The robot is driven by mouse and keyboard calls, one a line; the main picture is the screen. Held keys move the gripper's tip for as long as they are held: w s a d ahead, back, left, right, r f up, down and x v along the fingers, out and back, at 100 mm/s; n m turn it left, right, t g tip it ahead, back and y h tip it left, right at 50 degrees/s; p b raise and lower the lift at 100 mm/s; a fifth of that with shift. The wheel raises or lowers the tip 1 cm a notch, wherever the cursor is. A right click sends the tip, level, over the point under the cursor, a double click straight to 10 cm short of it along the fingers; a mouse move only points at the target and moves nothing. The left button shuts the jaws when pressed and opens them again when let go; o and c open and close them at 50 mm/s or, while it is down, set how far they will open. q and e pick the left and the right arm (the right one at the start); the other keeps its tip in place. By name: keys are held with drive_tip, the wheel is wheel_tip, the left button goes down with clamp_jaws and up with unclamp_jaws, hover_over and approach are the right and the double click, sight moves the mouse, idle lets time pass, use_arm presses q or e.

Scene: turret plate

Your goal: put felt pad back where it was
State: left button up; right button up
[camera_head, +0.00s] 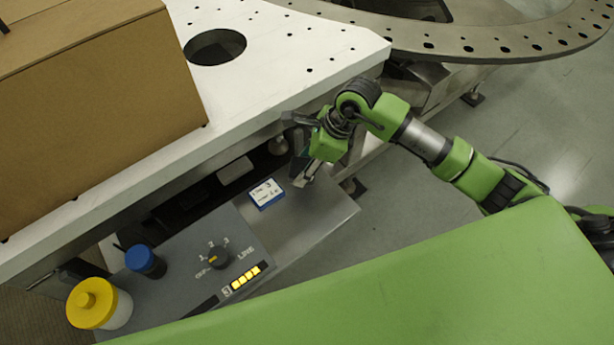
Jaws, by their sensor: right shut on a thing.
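My right gripper (304,178) reaches down from the green arm at the right, over the grey ledge beside the control panel. It is shut on a small, pale piece at its fingertips, which I take to be the felt pad; the fingers hide most of it and its outline is unclear. The gripper is just right of a white and blue label card (267,193). I cannot tell whether the held piece touches the ledge. My left gripper is not in view.
The grey control panel (190,265) has a rotary knob (218,257), a blue-capped part (145,262) and a yellow-capped jar (99,304). A white perforated plate (290,50) and a cardboard box (95,110) stand beyond.

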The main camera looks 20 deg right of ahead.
drive_tip(key=shift+w+d+f+b, duration=0.15)
drive_tip(key=shift+w+f+b, duration=0.1)
drive_tip(key=shift+w+f, duration=0.2)
drive_tip(key=shift+w+d+f+b, duration=0.2)
drive_tip(key=shift+w+f, duration=0.1)
drive_tip(key=shift+f, duration=0.25)
drive_tip(key=f+b, duration=0.2)
drive_tip(key=f, duration=0.1)
drive_tip(key=shift+w+d+f, duration=0.15)
drive_tip(key=shift+w+f, duration=0.05)
drive_tip(key=shift+f, duration=0.2)
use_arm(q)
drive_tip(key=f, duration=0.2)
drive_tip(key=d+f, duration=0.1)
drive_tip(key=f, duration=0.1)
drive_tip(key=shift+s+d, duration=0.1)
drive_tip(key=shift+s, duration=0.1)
use_arm(e)
drive_tip(key=shift+r, duration=0.1)
drive_tip(key=shift+f+b, duration=0.2)
drive_tip(key=shift+b, duration=0.1)
drive_tip(key=o, duration=1.2)
drive_tip(key=shift+c, duration=0.2)
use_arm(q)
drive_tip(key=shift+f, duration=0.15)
use_arm(e)
drive_tip(key=shift+r, duration=0.1)
